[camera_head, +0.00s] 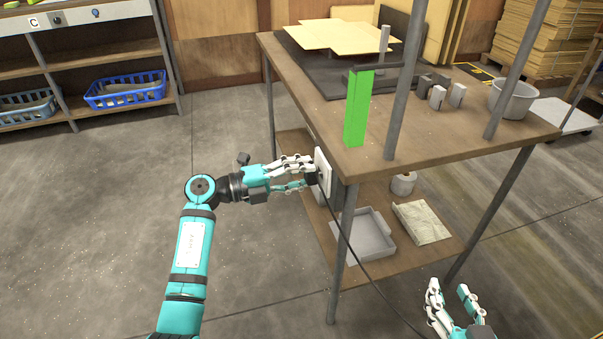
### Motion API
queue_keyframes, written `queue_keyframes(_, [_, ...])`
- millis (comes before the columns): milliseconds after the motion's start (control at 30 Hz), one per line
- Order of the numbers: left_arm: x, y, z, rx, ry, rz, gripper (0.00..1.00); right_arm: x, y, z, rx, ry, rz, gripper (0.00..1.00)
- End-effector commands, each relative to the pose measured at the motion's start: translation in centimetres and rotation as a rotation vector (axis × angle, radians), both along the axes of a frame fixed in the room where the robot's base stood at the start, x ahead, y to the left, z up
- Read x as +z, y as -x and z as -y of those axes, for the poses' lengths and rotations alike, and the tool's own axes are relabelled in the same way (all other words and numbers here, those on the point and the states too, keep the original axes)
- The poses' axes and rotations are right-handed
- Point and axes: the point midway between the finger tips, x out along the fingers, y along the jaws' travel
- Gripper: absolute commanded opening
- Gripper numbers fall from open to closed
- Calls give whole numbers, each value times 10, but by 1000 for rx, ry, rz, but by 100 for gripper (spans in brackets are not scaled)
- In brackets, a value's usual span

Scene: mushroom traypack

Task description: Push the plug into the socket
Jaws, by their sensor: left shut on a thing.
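The socket (324,165) is a white plate at the near left corner of the workbench, beside a metal leg. My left gripper (312,172) reaches it from the left, with its fingers closed at the plate's face. The plug is mostly hidden between the fingers and the plate; a dark bit shows there. I cannot tell how deep it sits in the socket. A thin black cable (362,268) runs from there down to the lower right. My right gripper (450,288) is at the bottom right, fingers apart and empty, away from the socket.
The workbench (440,138) bears a green upright block (357,108), flat cardboard (340,36), small grey blocks and a grey pot (513,98). Its lower shelf holds a grey tray (368,236) and a roll (403,183). Metal posts rise from the bench. The floor at left is clear.

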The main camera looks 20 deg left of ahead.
Motion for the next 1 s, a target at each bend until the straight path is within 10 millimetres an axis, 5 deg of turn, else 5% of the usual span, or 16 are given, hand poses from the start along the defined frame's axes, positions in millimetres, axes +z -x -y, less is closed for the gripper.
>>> queue_keyframes(1000, [1, -3, 4, 0, 0, 1, 10, -10, 5, 3, -4, 15, -62, 40])
